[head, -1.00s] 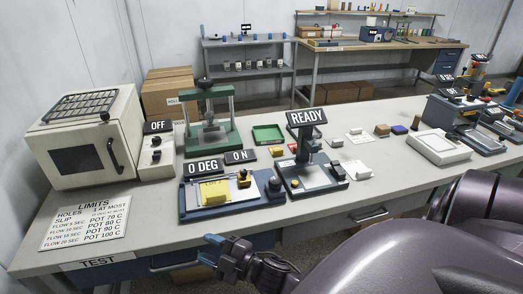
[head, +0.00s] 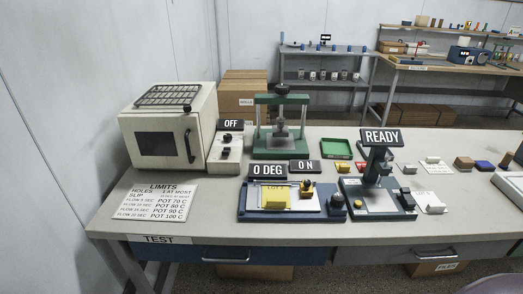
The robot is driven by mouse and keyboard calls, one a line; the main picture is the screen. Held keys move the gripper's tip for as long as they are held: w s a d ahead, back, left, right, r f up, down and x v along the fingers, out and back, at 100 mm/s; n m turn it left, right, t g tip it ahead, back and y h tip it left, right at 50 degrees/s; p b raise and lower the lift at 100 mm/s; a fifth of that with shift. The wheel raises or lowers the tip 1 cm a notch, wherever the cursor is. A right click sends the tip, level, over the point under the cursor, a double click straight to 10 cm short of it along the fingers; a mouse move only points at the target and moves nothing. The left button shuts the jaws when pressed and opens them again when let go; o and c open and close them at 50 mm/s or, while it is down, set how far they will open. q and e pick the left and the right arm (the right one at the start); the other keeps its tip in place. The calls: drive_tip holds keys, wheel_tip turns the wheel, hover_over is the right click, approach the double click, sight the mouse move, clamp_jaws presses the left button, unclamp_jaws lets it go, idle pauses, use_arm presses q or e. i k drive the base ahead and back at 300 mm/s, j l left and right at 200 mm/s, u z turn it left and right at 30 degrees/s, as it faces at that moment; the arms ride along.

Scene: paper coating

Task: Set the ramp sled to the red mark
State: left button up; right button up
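The ramp unit (head: 246,213) is a blue flat device on the bench, left of centre in the head view, with "0 DEG" (head: 268,170) and "ON" (head: 305,166) signs behind it. A yellow sheet marked with lettering lies on its pale plate, with a yellow block (head: 277,205) on the sheet. A small dark and yellow part (head: 307,189) sits at the plate's right, and a dark blue knob (head: 337,204) at the unit's right end. I cannot make out a red mark on the ramp unit. Neither gripper shows.
A "READY" stand (head: 378,180) stands close to the right of the ramp unit. A green press (head: 282,148) is behind, and a white oven (head: 168,140) and "OFF" box (head: 227,150) are at left. A limits card (head: 156,202) lies at front left. The bench's front strip is clear.

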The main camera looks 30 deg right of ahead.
sight(306, 187)
drive_tip(key=z, duration=1.3)
